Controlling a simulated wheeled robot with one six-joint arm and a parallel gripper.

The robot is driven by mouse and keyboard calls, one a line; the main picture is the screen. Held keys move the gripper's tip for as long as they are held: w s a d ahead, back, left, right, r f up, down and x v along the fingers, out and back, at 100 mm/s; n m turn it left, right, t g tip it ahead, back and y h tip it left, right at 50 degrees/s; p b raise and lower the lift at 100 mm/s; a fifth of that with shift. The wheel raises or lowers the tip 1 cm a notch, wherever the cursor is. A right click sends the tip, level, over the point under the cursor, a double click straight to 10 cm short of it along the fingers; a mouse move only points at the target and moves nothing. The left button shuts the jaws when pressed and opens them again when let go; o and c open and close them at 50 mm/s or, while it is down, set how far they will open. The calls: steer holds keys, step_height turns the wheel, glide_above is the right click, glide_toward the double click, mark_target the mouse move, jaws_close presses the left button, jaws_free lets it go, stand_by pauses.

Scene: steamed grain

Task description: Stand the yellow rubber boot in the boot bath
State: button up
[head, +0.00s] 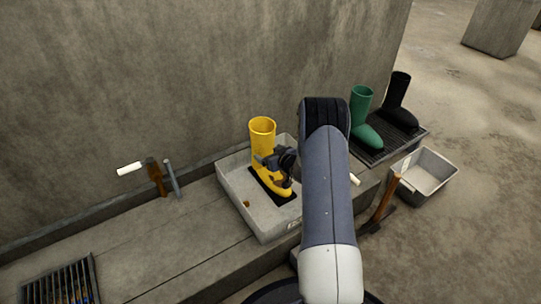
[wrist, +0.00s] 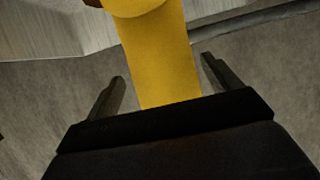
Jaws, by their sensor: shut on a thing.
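The yellow rubber boot (head: 263,145) is upright inside the boot bath (head: 236,196), a pale grey basin. Its sole is over a dark mat (head: 258,187) on the bath floor. I cannot tell whether the sole presses fully on the mat. My gripper (head: 276,163) reaches in from the right and is shut on the boot, hiding part of its front. In the wrist view the yellow boot (wrist: 160,55) runs between the two dark fingers of my gripper (wrist: 165,80).
A green boot (head: 361,115) and a black boot (head: 398,105) stand on a rack at right. A grey bin (head: 428,178) and a wooden-handled tool (head: 383,200) are near it. Brushes (head: 155,177) lie left of the bath. A grate (head: 60,284) is front left. The wall is behind.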

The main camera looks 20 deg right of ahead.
steer(key=shift+r, duration=0.1)
steer(key=o, duration=1.8)
steer(key=shift+f, duration=0.2)
steer(key=shift+r, duration=0.1)
steer(key=shift+s+r, duration=0.2)
steer(key=shift+s, duration=0.1)
steer(key=p+v, duration=0.3)
steer(key=v, duration=0.8)
steer(key=shift+s+d+p, duration=0.1)
steer(key=shift+s+p, duration=0.05)
steer(key=shift+p, duration=0.25)
